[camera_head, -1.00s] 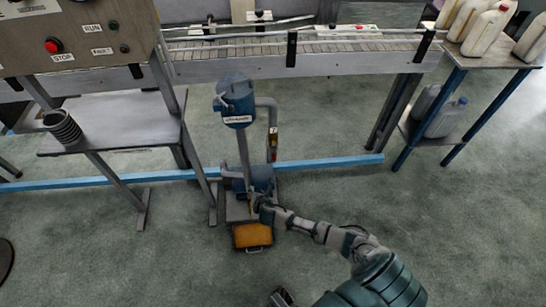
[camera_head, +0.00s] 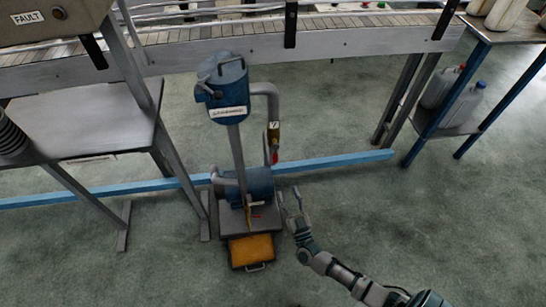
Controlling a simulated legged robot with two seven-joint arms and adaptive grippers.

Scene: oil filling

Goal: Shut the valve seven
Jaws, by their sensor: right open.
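Valve seven (camera_head: 274,133) sits on the grey pipe right of the blue pump unit. It has a yellow body, a label reading 7 and a red-tipped handle (camera_head: 274,156) pointing down along the pipe. My right gripper (camera_head: 290,192) is open and empty, with its fingers pointing up the picture. It appears below and slightly right of the valve, apart from it in the picture. My left gripper is not in view.
The blue pump motor (camera_head: 257,184) stands on a base with an orange tray (camera_head: 251,250) in front. A small red part (camera_head: 258,215) shows on the base. A blue floor beam (camera_head: 335,161) runs behind. A conveyor (camera_head: 340,42) crosses the back.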

